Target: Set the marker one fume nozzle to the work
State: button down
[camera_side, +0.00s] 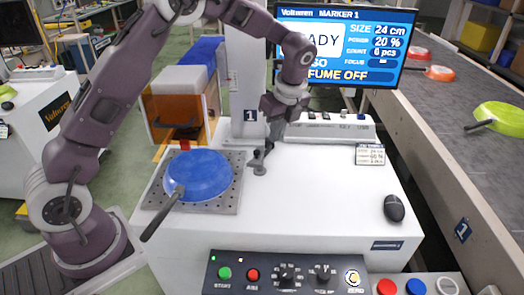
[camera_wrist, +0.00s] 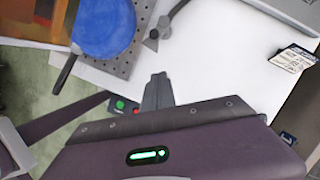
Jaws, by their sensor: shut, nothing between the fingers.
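The marker one fume nozzle (camera_side: 260,166) is a small dark grey piece on a thin arm, beside the right edge of the perforated plate (camera_side: 232,194). It also shows in the wrist view (camera_wrist: 152,40), above my fingertips, with a visible gap between them in that picture. A blue pan (camera_side: 199,174) lies on the plate, its dark handle pointing to the lower left. My gripper (camera_side: 271,143) hangs close to the nozzle in the side view, where the two partly overlap. Its fingers (camera_wrist: 157,77) are together and empty in the wrist view.
The marker screen (camera_side: 345,45) reads FUME OFF, size 24 cm and power 20 %. A control panel (camera_side: 285,274) runs along the front. A mouse (camera_side: 394,208) and a label card (camera_side: 370,154) lie to the right. An orange guard box (camera_side: 178,115) stands behind the plate. The white top right of the nozzle is mostly clear.

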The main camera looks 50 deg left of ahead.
send_over(260, 160)
jog(key=d, duration=0.2)
jog(key=f, duration=1)
jog(key=shift+s+f, duration=0.1)
jog(key=shift+s, duration=0.2)
jog(key=shift+a, duration=0.25)
